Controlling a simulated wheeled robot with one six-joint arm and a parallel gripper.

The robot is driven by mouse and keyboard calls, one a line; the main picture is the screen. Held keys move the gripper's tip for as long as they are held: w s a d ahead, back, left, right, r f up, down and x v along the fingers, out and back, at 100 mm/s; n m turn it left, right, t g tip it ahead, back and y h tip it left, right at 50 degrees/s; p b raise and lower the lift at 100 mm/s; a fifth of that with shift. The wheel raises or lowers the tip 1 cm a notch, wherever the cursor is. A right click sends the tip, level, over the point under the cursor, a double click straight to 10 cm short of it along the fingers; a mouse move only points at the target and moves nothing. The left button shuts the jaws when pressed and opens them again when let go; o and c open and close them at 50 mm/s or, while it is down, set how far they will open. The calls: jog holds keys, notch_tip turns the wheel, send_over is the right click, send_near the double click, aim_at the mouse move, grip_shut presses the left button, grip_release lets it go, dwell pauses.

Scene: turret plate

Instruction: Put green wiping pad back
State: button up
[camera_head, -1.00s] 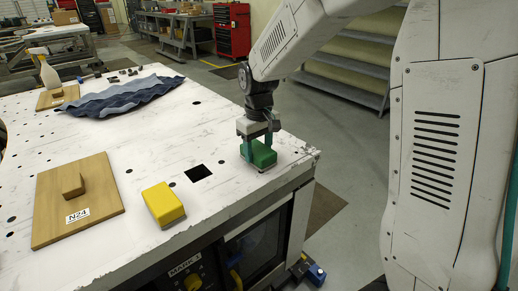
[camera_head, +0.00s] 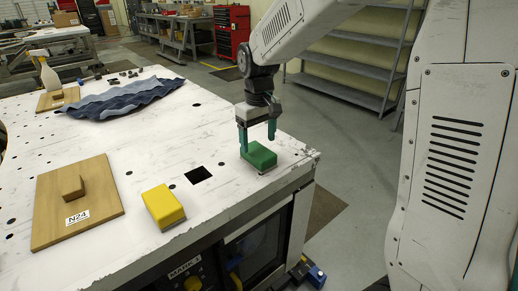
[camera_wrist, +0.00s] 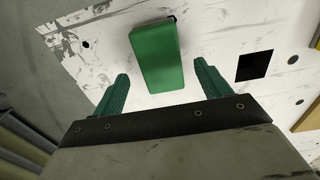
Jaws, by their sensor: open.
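The green wiping pad (camera_head: 259,155) lies flat on the white table near its right corner. It also shows in the wrist view (camera_wrist: 158,58), beyond and between my fingertips. My gripper (camera_head: 257,136), with green fingers, is open and empty just above the pad. In the wrist view my gripper's fingers (camera_wrist: 160,80) are spread wide, with a gap on both sides of the pad.
A yellow block (camera_head: 163,206) and a wooden board labelled N24 (camera_head: 103,187) with a knob lie to the left. A square hole (camera_head: 198,174) is near the pad. A blue cloth (camera_head: 122,98) and a spray bottle (camera_head: 48,73) are farther back. The table edge is close.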

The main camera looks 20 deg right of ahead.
aim_at(258, 150)
notch_tip(258, 150, up, 8)
jog(key=f, duration=0.1)
jog(key=s+d+r+m, duration=0.1)
jog(key=s+r, duration=0.1)
jog(key=s, duration=0.6)
jog(key=s+d+r+m, duration=0.1)
jog(key=s+r, duration=0.1)
jog(key=s, duration=0.5)
jog(key=s+f, duration=0.2)
jog(key=s, duration=0.5)
jog(key=s+d+f+m+t, duration=0.1)
jog(key=s+f, duration=0.1)
jog(key=s, duration=0.6)
jog(key=shift+f+m, duration=0.3)
jog(key=shift+f, duration=0.05)
jog(key=shift+d, duration=0.1)
